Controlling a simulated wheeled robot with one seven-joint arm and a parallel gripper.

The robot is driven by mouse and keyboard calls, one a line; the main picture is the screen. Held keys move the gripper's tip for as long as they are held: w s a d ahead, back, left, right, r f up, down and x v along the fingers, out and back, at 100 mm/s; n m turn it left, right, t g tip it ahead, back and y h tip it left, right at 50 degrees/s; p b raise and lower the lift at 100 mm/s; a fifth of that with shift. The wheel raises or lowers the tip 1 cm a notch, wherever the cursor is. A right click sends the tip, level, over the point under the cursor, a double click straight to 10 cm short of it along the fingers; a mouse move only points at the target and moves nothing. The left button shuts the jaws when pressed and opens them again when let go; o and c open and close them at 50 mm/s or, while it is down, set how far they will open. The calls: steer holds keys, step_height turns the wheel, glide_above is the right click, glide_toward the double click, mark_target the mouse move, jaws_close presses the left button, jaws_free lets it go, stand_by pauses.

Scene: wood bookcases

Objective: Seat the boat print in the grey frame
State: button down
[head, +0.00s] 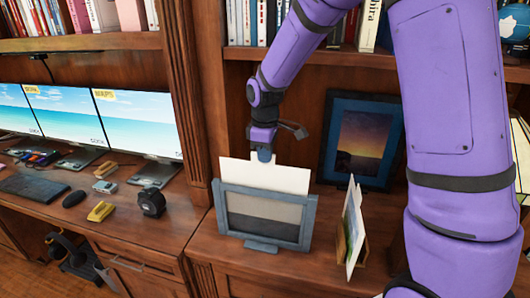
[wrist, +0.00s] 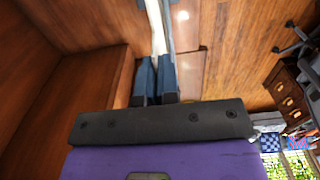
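The grey frame (head: 308,226) stands upright on the wooden counter. A pale sheet, taken as the boat print (head: 283,179), rises well above the frame's top bar. Its lower part is hidden behind or inside the frame; the opening shows a lighter band over a darker one. I cannot make out a boat. My gripper (head: 263,156) is above the frame, shut on the sheet's top edge. In the wrist view, the blue fingers (wrist: 156,82) close on the thin white edge of the print (wrist: 156,28), and the grey frame's edge (wrist: 167,22) runs right beside it.
Another print (head: 352,229) leans in a small wooden stand right of the frame. A blue-framed sunset picture (head: 361,140) stands behind, against the bookcase. A black tape measure (head: 151,202) and other small items lie on the desk at left. Bookshelves (head: 250,22) are above.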

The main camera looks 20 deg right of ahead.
step_height(320, 180, down, 9)
steer(key=shift+f, duration=0.15)
stand_by(3.8)
steer(key=c, duration=1.3)
jaws_free()
step_height(320, 180, up, 11)
steer(key=shift+f, duration=0.1)
steer(key=s+d+r+m+t, duration=0.1)
steer(key=s+d+r+m, duration=0.1)
steer(key=s+r, duration=0.3)
steer(key=s+d+r+m+t, duration=0.2)
steer(key=s+r+m, duration=0.3)
steer(key=s, duration=0.9)
steer(key=s+d+r+m+t, duration=0.2)
steer(key=s+r+m, duration=0.1)
steer(key=s+r, duration=0.4)
steer(key=shift+s+d+r+m, duration=0.1)
steer(key=shift+s+r+m, duration=0.1)
steer(key=shift+s, duration=0.55)
steer(key=shift+s+d+r+m, duration=0.1)
steer(key=shift+s+m, duration=0.1)
steer(key=shift+s, duration=0.55)
